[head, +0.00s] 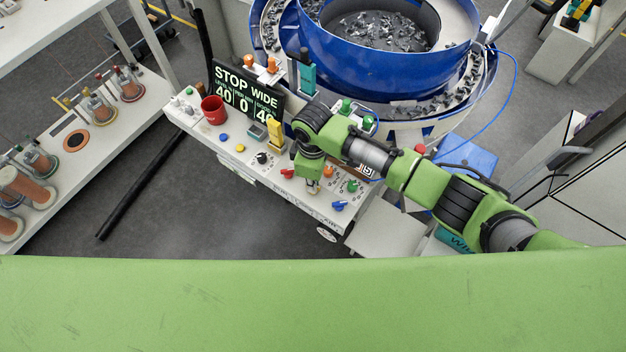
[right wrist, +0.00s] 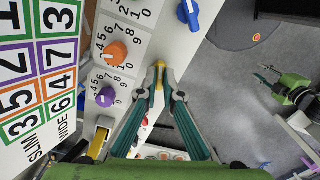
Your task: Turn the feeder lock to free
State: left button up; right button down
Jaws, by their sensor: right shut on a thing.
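My right gripper (head: 312,186) reaches down to the control panel (head: 228,160) in the head view, its wrist hiding part of the panel. In the right wrist view its fingertips (right wrist: 160,70) are shut on a small yellow part (right wrist: 158,82), mostly hidden between the fingers. I cannot read a label that shows whether this is the feeder lock or how it is set. My left gripper (right wrist: 266,73) shows small at the right of the right wrist view, its fingers apart and empty, away from the panel. It is not seen in the head view.
Near my fingers are an orange dial (right wrist: 115,53), a purple dial (right wrist: 105,97) and a blue switch (right wrist: 188,11). The blue bowl feeder (head: 350,75) stands behind; open floor lies left.

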jog(key=n, duration=0.5)
jog(key=shift+w+r, duration=0.1)
jog(key=shift+n, duration=0.3)
dwell(0.4)
jog(key=c, duration=2.2)
grip_release()
notch_tip(320, 180, up, 12)
